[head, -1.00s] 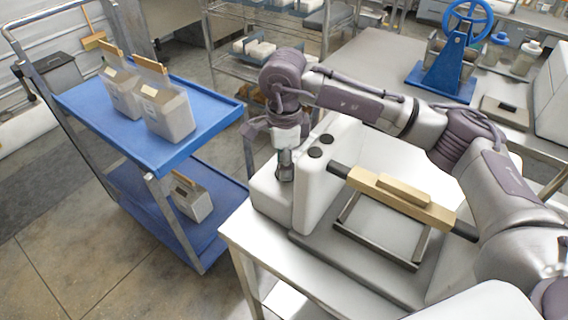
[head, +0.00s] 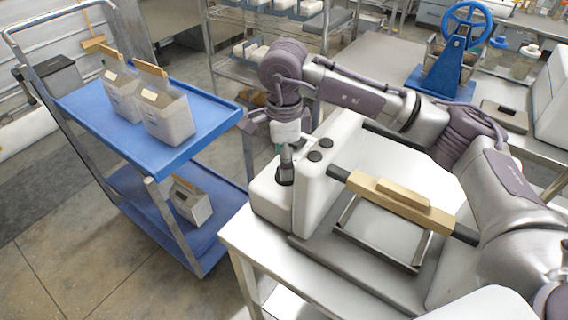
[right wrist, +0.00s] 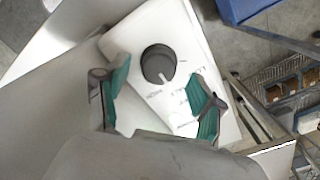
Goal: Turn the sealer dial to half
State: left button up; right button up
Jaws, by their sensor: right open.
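The sealer dial (right wrist: 158,64) is a round dark grey knob on the white top of the sealer's end block. Its white pointer mark slants toward the lower right of the right wrist view, toward small printing too blurred to read surely. In the head view the dial (head: 286,175) shows below my right gripper (head: 286,148). In the right wrist view my right gripper (right wrist: 160,86) is open and empty, its green-padded fingers apart on either side below the dial, not closed on it. My left gripper is not in view.
The white sealer (head: 322,190) with its wooden-handled bar (head: 390,196) stands on a steel table (head: 245,232). A blue cart (head: 185,157) with several bags stands left. A blue-wheeled press (head: 448,75) is at the back right.

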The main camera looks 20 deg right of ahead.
notch_tip(320, 180, up, 10)
dwell(0.3)
jog(key=shift+f, duration=0.1)
